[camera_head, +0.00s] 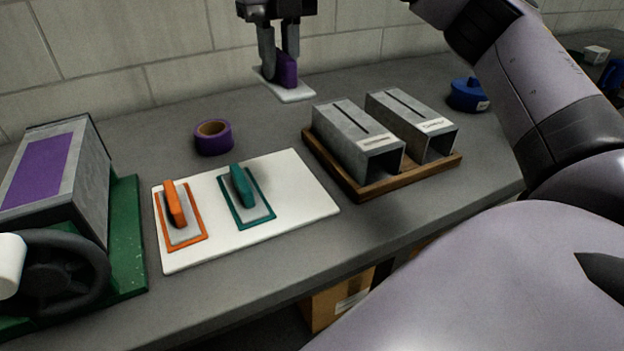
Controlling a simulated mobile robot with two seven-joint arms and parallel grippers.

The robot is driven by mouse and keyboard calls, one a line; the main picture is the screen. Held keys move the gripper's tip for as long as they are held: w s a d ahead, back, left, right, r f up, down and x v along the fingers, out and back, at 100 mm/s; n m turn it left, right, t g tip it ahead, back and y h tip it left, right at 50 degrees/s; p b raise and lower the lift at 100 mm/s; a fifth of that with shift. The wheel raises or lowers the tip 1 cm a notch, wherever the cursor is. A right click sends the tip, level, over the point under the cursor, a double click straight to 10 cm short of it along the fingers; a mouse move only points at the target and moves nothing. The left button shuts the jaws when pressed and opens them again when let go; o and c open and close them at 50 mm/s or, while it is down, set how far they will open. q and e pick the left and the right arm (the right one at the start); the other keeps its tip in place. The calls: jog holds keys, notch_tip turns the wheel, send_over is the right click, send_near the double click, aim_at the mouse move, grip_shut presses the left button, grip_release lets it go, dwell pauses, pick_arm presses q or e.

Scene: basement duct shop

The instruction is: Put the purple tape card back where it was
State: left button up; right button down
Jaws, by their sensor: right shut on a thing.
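The purple tape card, a pale flat plate (286,88) with an upright purple grip (288,70), is up in the air near the back wall. My right gripper (279,66) is shut on that grip from above, and the plate hangs clear of the bench, slightly tilted in the picture. A white board (306,186) lies on the bench below. On it are an orange-edged card (176,211) with an orange grip and a teal-edged card (246,195) with a teal grip. The board's right part is bare. My left gripper is out of view.
A purple tape roll (213,137) lies behind the board. Two slotted grey duct pieces (358,140) (411,122) stand in a wooden tray (362,191) to the right. A blue object (467,95) is behind them. A green-based machine (128,235) with a purple panel stands left.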

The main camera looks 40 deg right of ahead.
jog(key=shift+d, duration=0.2)
jog(key=shift+s+d+f, duration=0.1)
jog(key=shift+f, duration=0.2)
notch_tip(320, 180, down, 14)
jog(key=b, duration=0.3)
jog(key=shift+b, duration=0.35)
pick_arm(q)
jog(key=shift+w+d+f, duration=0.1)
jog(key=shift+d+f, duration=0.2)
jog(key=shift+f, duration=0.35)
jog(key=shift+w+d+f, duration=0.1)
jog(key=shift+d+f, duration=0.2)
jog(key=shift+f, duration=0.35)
pick_arm(e)
jog(key=shift+f, duration=2.75)
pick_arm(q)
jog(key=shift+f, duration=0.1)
pick_arm(e)
jog(key=shift+f, duration=0.1)
jog(key=c, duration=1)
grip_release()
jog(key=shift+o, duration=0.2)
